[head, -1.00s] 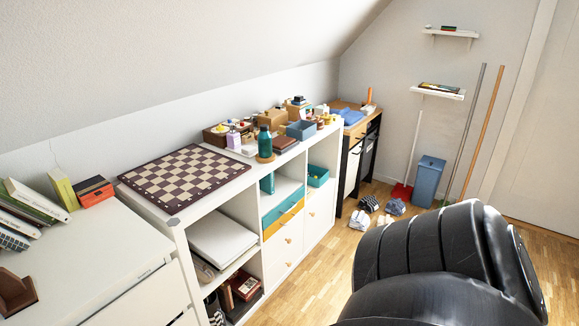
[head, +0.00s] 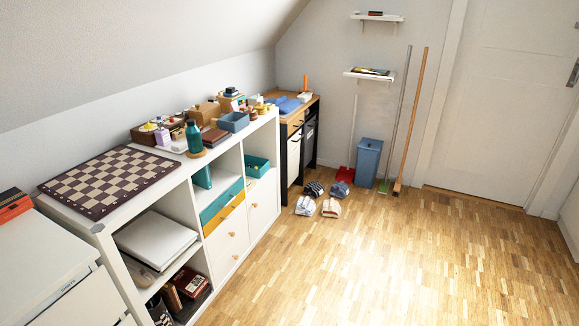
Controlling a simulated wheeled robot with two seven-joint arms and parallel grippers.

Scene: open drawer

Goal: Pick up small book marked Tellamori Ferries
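No lettering is legible, so I cannot tell which item is the small book marked Tellamori Ferries. Small book-like items show in several places. A red one stands in the low cubby (head: 191,281) of the white shelf unit. A dark reddish-brown stack (head: 214,137) lies on the unit's top beside a teal bottle (head: 194,137). A flat stack (head: 371,71) lies on the lower wall shelf, and a small dark red and green item (head: 375,13) on the upper one. Neither of my grippers is in view.
The white shelf unit (head: 102,246) runs along the left wall with a chessboard (head: 108,180) on top. An orange drawer front (head: 224,216) shows in it. Slippers (head: 331,208), a blue bin (head: 368,162) and brooms stand farther back. The wood floor (head: 400,260) at right is clear.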

